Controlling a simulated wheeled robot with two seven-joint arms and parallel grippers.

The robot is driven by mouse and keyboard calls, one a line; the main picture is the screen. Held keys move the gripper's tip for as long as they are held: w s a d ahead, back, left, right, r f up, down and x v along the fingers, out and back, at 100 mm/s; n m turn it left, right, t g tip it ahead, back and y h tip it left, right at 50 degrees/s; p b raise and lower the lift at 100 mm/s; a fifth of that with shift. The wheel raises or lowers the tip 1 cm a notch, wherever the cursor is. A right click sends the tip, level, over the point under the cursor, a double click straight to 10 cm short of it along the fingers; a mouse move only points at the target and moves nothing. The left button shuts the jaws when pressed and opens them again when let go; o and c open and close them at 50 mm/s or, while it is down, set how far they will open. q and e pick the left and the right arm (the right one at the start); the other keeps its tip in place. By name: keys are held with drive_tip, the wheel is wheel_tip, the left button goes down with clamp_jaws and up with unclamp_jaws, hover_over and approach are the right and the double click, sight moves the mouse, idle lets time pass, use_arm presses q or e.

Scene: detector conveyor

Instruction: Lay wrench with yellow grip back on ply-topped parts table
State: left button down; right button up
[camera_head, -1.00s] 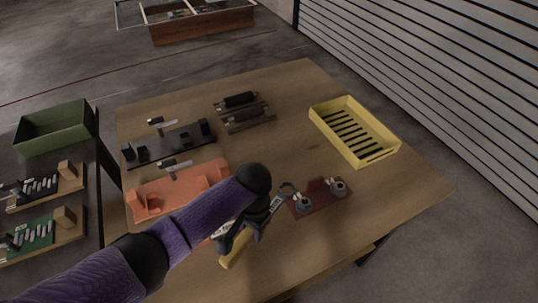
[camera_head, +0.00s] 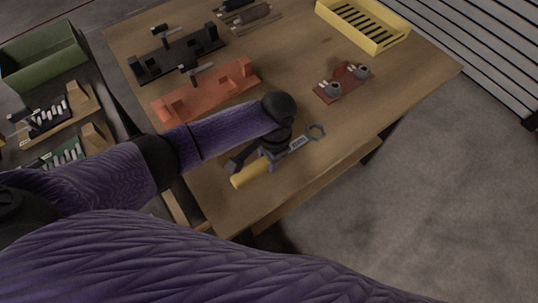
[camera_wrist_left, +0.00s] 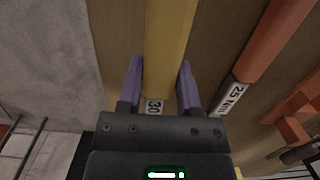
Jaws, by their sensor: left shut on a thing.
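The wrench with yellow grip (camera_head: 250,174) is in my left gripper (camera_head: 272,155), over the front part of the ply-topped parts table (camera_head: 225,205). Its metal ring end points to the upper right and its yellow end to the lower left. In the left wrist view the fingers (camera_wrist_left: 160,88) stand on either side of the yellow grip (camera_wrist_left: 168,40), near a label reading 30. The wrench is low over the wood; I cannot tell whether it touches. A second wrench with an orange grip (camera_wrist_left: 275,40), marked 25 Nm, lies beside it in the wrist view. My right gripper is out of view.
An orange fixture (camera_head: 207,92), a black fixture (camera_head: 178,55), a dark red plate with two round parts (camera_head: 343,82) and a yellow slotted tray (camera_head: 363,25) stand on the table. A green bin (camera_head: 42,55) is on the left.

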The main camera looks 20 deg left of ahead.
use_arm(q)
wheel_tip(320, 180, down, 4)
drive_tip(key=shift+f+b, duration=0.1)
drive_tip(key=shift+b, duration=0.8)
drive_tip(key=shift+c, duration=1.4)
unclamp_jaws()
drive_tip(key=r+p, duration=0.1)
drive_tip(key=r, duration=0.3)
drive_tip(key=r+p, duration=0.2)
drive_tip(key=r, duration=0.1)
drive_tip(key=w+d+r+p, duration=0.1)
drive_tip(key=r+p, duration=0.1)
drive_tip(key=r, duration=0.2)
drive_tip(key=shift+w+r, duration=0.1)
drive_tip(key=shift+r, duration=0.55)
